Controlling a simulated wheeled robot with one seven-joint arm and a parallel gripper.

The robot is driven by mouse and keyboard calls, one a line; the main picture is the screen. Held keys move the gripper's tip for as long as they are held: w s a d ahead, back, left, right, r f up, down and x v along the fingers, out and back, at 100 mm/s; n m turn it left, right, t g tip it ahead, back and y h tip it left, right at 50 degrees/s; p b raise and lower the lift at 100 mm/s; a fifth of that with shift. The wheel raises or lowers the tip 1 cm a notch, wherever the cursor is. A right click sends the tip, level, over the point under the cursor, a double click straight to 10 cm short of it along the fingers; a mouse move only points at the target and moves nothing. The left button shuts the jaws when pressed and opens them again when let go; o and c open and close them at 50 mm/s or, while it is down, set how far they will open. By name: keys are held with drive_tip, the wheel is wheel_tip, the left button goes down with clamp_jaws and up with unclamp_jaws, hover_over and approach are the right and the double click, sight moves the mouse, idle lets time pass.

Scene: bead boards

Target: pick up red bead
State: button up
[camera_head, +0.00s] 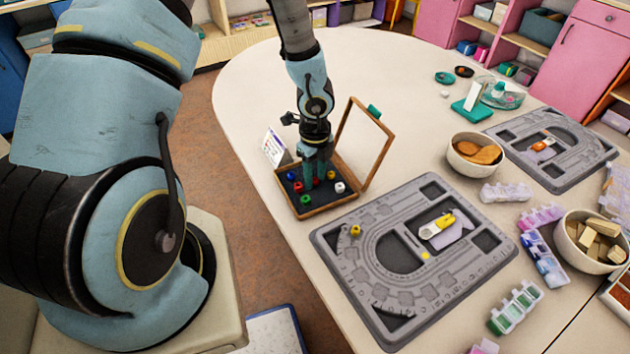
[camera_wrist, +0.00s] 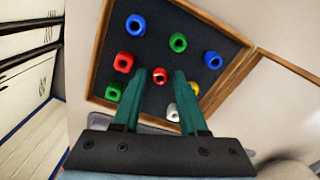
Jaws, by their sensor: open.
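A small round red bead (camera_wrist: 160,76) lies in a wooden-framed box with a dark floor (camera_wrist: 150,45). In the wrist view it shows between my two fingertips, with a gap to each side. My gripper (camera_wrist: 158,78) is open, its teal fingers reaching into the box from above. A second, larger red bead (camera_wrist: 123,62) lies to the left of the left finger. In the head view my gripper (camera_head: 315,172) points down into the box (camera_head: 325,207), and the fingers partly hide the beads there. Whether the fingertips touch the floor I cannot tell.
Blue (camera_wrist: 135,25), green (camera_wrist: 178,42), white (camera_wrist: 172,112) and yellow (camera_wrist: 194,88) beads lie around the fingers. The box's open lid (camera_head: 372,140) stands up on the right. A grey bead board (camera_head: 330,240) lies in front, with a yellow bead (camera_head: 356,231) on it.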

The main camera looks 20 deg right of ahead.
clamp_jaws()
drive_tip(key=shift+r, duration=0.1)
idle(0.4)
